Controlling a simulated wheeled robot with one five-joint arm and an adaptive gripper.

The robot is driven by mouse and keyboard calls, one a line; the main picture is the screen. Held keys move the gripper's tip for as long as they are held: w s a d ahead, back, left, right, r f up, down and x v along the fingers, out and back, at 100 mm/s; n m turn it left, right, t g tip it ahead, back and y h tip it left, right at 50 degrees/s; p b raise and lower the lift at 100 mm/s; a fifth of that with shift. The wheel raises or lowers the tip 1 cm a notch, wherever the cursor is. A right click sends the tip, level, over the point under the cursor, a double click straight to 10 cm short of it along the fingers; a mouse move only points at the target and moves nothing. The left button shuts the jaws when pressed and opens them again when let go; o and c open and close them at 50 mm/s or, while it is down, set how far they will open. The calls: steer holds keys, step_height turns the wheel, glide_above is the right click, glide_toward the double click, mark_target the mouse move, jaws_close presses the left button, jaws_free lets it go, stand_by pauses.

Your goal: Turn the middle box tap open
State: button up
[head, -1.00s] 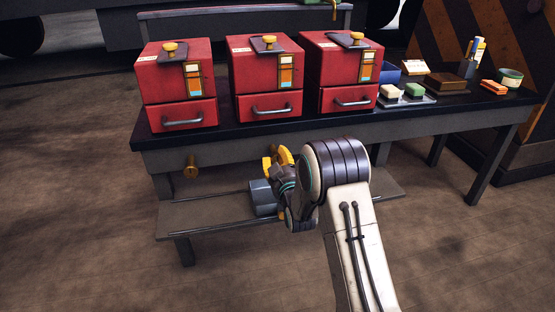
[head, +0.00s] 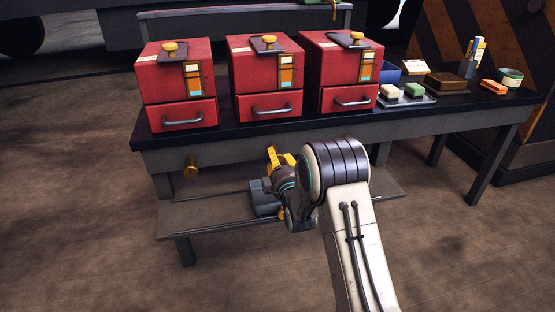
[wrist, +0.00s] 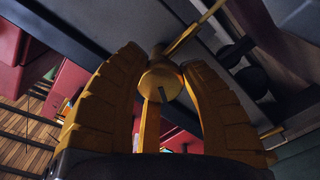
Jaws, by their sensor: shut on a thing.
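The middle red box (head: 264,78) stands on the bench between two like boxes. Its tap, a round brass knob with a dark slot (wrist: 160,83), sits between the yellow fingers of my gripper (wrist: 162,60) in the wrist view. My gripper is shut on it, one finger on each side. In the head view, my gripper (head: 281,159) is below the bench's front edge, under the middle box. The tap is hidden there behind my gripper and wrist, so its turn angle cannot be told.
Another brass tap (head: 191,166) hangs under the bench edge below the left red box (head: 176,84). The right red box (head: 341,72) stands near small trays and blocks.

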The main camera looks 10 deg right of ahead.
steer(key=n, duration=0.4)
steer(key=shift+w+a+r, duration=0.1)
steer(key=shift+a+r, duration=0.2)
steer(key=shift+f+n, duration=0.1)
steer(key=shift+n, duration=1.2)
steer(key=shift+f, duration=0.1)
steer(key=o, duration=0.9)
steer(key=shift+a, duration=0.1)
steer(key=shift+o, duration=1.4)
steer(key=shift+f, duration=0.1)
steer(key=shift+d, duration=0.2)
